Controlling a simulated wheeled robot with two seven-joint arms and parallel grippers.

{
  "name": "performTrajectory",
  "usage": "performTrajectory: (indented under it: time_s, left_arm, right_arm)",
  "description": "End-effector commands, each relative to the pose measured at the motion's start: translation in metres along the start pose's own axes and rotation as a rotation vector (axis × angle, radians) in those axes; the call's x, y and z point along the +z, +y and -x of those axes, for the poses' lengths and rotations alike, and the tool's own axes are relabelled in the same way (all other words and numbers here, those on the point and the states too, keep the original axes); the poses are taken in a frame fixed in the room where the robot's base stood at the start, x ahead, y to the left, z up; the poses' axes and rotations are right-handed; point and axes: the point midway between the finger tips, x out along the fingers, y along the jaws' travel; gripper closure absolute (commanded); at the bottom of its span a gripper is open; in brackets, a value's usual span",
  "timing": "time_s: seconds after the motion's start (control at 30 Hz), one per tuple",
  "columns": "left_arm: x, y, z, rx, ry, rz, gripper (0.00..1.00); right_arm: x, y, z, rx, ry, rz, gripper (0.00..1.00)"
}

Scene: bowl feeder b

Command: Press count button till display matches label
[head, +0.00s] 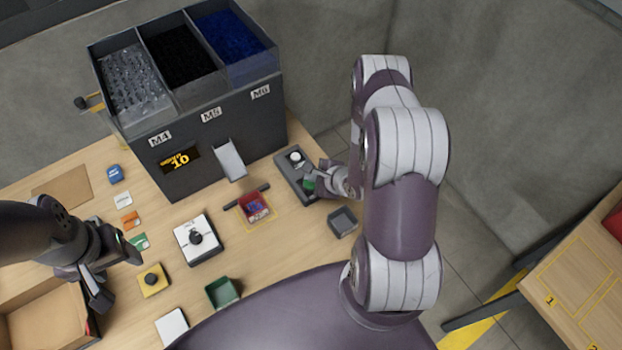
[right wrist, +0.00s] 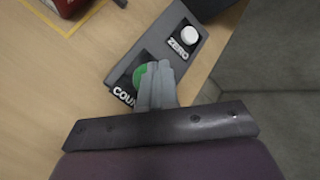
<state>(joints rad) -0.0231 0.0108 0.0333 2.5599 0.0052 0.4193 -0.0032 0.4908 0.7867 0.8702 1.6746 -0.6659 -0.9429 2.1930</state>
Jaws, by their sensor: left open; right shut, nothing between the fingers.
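The grey button box (head: 284,169) stands on the table right of the dark feeder. It has a white ZERO button (right wrist: 189,35) and a green COUNT button (right wrist: 139,77). My right gripper (right wrist: 159,70) is shut and empty, its tips over the COUNT button and hiding part of it. I cannot tell whether they touch it. The display (head: 179,160) on the feeder's front shows a yellow 10 with small text. No label with a target count can be read. My left gripper (head: 120,279) is open and empty above the table's left side.
The feeder (head: 200,165) has three bins marked M4, M5 and M6 and a chute (head: 230,160). A red bin (head: 255,207) stands below the chute. A scale-like white device (head: 190,252), a green bin (head: 222,293) and a grey bin (head: 342,221) stand nearby.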

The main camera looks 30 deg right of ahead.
Motion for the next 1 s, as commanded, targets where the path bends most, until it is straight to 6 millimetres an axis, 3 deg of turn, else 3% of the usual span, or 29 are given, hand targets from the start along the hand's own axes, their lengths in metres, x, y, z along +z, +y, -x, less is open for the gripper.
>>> performTrajectory:
  time_s: [0.27, 0.77, 1.0]
  left_arm:
    - [0.0, 0.0, 0.001, 0.0, 0.0, 0.0, 0.4]
    - [-0.005, 0.0, 0.045, 0.0, 0.0, 0.0, 0.4]
    - [-0.005, 0.0, 0.045, 0.0, 0.0, 0.0, 0.4]
  right_arm:
    - [0.001, -0.001, 0.001, 0.0, 0.0, 0.0, 1.0]
    - [0.025, -0.025, 0.034, -0.001, 0.0, 0.0, 1.0]
    - [0.025, -0.025, 0.034, -0.001, 0.0, 0.0, 1.0]
